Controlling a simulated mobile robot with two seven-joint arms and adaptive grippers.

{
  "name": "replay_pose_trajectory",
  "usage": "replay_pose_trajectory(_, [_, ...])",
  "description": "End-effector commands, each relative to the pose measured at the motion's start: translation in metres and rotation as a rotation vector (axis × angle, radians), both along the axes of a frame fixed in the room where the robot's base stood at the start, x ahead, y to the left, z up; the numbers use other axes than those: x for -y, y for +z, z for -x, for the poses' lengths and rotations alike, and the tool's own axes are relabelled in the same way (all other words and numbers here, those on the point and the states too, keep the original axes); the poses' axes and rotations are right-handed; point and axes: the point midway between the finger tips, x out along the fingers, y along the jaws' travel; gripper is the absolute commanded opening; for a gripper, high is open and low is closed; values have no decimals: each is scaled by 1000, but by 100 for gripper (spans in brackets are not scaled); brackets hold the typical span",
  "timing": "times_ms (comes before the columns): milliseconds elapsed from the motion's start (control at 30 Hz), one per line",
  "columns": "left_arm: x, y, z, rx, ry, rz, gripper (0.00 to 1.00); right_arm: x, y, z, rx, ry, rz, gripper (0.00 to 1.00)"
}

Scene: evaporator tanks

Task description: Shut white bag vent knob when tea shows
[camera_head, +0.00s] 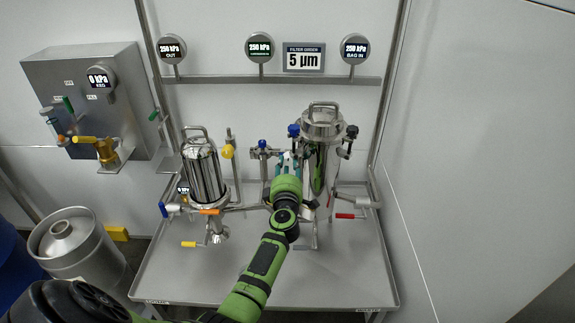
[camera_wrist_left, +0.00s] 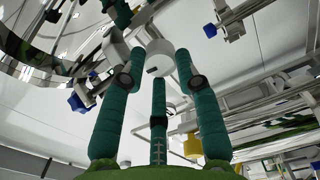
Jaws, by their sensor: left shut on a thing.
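The white bag vent knob (camera_wrist_left: 158,57) shows in the left wrist view as a round white knob between my green fingers. My left gripper (camera_head: 289,160) reaches up to the near left side of the tall steel vessel (camera_head: 318,165). In the wrist view, my left gripper (camera_wrist_left: 157,80) is shut on the white knob, with fingers on both sides of it. I cannot make out any tea. My right gripper is not in view.
A blue knob (camera_head: 294,130) and a black knob (camera_head: 352,131) sit near the tall vessel's top. A shorter steel vessel (camera_head: 203,170) with a yellow knob (camera_head: 227,152) stands left. Gauges line the rail above. The tray's front right (camera_head: 355,270) is clear.

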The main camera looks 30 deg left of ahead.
Motion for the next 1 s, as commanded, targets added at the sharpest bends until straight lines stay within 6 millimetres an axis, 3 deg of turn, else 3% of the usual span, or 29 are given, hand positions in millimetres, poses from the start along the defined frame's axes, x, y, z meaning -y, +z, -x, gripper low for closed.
replay_pose_trajectory(333, [0,0,0,76,0,126,0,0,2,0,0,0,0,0])
replay_pose_trajectory(867, [1,0,0,90,-1,150,0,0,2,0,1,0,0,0])
replay_pose_trajectory(900, [1,0,0,90,-1,150,36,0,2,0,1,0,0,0])
replay_pose_trajectory(967, [1,0,0,90,-1,150,56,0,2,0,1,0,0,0])
replay_pose_trajectory(1000, [1,0,0,90,-1,149,56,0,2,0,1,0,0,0])
